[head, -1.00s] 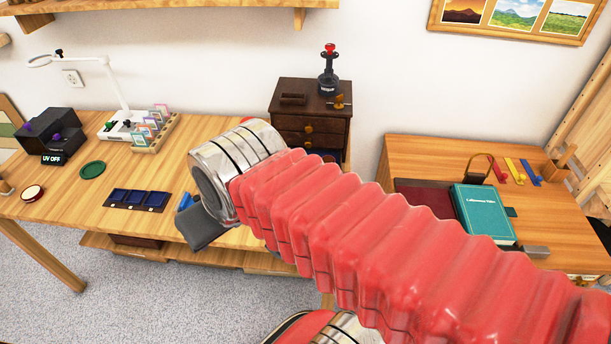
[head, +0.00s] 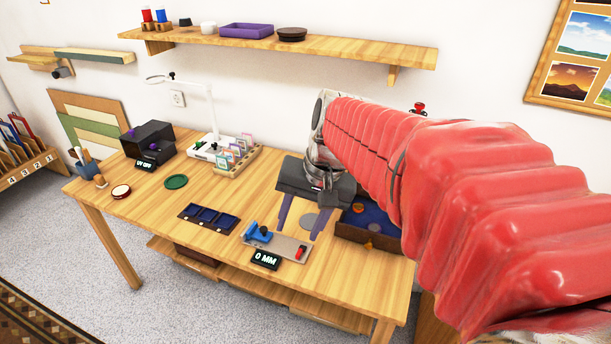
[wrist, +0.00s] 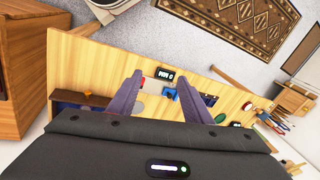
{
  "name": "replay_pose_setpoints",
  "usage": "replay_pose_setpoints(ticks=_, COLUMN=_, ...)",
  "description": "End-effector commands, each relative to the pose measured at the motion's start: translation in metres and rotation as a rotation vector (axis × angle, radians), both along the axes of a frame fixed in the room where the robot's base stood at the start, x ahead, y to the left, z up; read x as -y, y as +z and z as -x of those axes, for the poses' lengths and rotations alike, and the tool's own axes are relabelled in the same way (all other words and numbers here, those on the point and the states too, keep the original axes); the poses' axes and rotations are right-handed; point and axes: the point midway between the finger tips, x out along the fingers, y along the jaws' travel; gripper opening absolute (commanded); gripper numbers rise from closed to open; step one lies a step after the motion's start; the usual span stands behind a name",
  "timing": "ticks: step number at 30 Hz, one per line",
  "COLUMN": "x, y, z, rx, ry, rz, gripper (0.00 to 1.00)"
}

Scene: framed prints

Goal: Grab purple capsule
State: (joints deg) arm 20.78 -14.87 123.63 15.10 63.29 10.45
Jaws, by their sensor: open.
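I cannot clearly make out a purple capsule in either view. Small purple spots show on the black UV box (head: 150,142) at the back left of the desk, too small to identify. My gripper (head: 300,230) is open and empty, its two purple-grey fingers pointing down over the right part of the desk. In the wrist view, the gripper (wrist: 160,74) shows spread fingers with nothing between them.
A blue-handled gauge (head: 283,246) with a "0 MM" display stands near the desk's front edge. A dark compartment tray (head: 209,218), a green disc (head: 176,182) and a white lamp (head: 212,145) are farther left. A wall shelf (head: 350,50) holds a purple tray (head: 246,31).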

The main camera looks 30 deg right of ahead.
Motion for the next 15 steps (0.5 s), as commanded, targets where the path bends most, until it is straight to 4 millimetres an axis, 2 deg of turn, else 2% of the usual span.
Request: replay_pose_setpoints(ticks=15, x=0.067, y=-0.021, z=-0.044, rx=-0.131, ry=-0.311, rz=-0.229, gripper=0.45)
